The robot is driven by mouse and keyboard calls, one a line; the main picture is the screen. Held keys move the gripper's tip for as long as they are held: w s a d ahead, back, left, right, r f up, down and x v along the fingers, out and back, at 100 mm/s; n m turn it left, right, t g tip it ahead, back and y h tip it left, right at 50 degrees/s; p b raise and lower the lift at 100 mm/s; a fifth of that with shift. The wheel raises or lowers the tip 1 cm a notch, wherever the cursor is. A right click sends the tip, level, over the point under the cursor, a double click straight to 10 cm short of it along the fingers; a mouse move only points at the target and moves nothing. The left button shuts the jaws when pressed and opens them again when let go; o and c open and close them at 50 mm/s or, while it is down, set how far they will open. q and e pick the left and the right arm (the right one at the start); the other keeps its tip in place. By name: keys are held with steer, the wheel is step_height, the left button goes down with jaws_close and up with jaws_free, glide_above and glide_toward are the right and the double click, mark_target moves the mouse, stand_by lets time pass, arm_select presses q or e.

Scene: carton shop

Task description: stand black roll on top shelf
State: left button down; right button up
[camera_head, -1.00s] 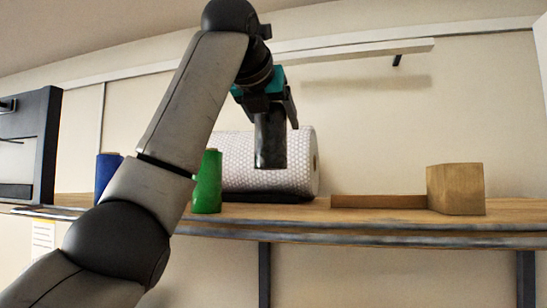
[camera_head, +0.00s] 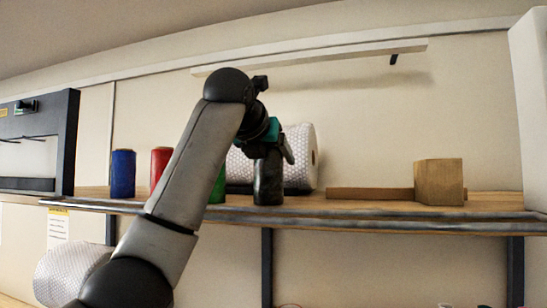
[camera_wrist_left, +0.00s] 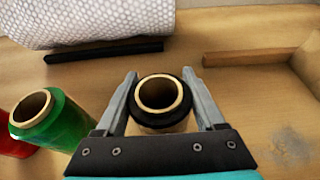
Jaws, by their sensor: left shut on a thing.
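The black roll (camera_head: 268,180) is upright at the front of the top shelf (camera_head: 390,205), its lower end at the shelf surface. Whether it bears on the board cannot be told for sure. My left gripper (camera_head: 272,150) is shut on its upper part from above. In the left wrist view the black roll (camera_wrist_left: 160,100) shows its open cardboard core between the two fingers (camera_wrist_left: 162,95). My right gripper is not in view.
A green roll (camera_head: 218,186), a red roll (camera_head: 160,165) and a blue roll (camera_head: 123,173) stand to the left. A bubble-wrap roll (camera_head: 302,155) lies behind. A wooden block (camera_head: 438,182) and strip (camera_head: 365,194) are on the right. Shelf between is clear.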

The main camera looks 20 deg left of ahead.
arm_select(q)
steer(key=shift+c, duration=2.1)
jaws_free()
steer(key=o, duration=0.3)
steer(key=shift+s+d, duration=0.2)
steer(key=shift+s, duration=0.05)
steer(key=shift+o, duration=0.6)
steer(key=shift+w+a, duration=0.1)
steer(key=shift+w, duration=0.05)
steer(key=shift+r, duration=0.1)
steer(key=b+v, duration=0.3)
steer(key=v, duration=0.9)
steer(key=shift+b, duration=0.4)
